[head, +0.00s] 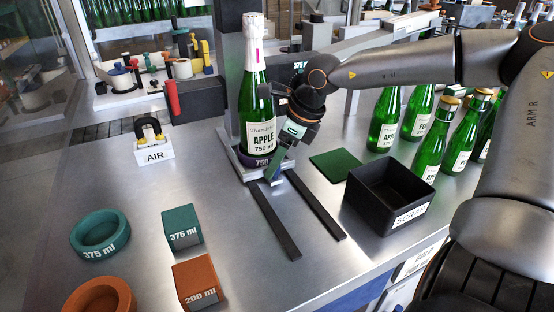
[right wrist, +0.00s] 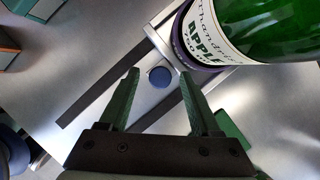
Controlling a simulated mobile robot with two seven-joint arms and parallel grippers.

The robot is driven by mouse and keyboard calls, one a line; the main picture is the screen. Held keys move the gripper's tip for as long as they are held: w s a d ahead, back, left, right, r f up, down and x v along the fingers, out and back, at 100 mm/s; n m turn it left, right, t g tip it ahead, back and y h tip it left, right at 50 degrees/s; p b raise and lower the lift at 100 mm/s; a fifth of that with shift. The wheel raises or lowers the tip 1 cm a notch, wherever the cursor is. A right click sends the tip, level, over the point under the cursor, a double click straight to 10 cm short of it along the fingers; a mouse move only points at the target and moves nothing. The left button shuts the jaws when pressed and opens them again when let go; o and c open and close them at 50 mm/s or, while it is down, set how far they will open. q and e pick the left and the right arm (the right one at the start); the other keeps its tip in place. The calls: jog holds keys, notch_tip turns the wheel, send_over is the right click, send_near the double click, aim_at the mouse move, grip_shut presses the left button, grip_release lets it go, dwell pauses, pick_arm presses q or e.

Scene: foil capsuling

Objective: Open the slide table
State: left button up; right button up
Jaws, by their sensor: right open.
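The slide table is a silver plate (right wrist: 148,47) at the foot of the column, by the inner end of two dark rails (head: 273,222). A green APPLE bottle (head: 253,105) with a white foil top stands upright in a dark purple 750 ring (head: 261,162) there. A round blue knob (right wrist: 160,77) shows on the plate's near side in the right wrist view; the head view hides it behind my gripper. My right gripper (head: 273,176) is open, pointing down in front of the ring. Its green fingers (right wrist: 159,86) lie either side of the knob in the picture; contact is unclear.
A black scrap bin (head: 365,205), a green mat (head: 335,166) and several green bottles (head: 384,120) stand right. The AIR valve (head: 153,147), teal ring (head: 99,234), teal block (head: 182,227) and orange block (head: 196,282) stand left. The rails' near ends are clear.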

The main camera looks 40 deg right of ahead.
jog(key=shift+f, duration=0.1)
grip_shut()
dwell(0.6)
dwell(0.9)
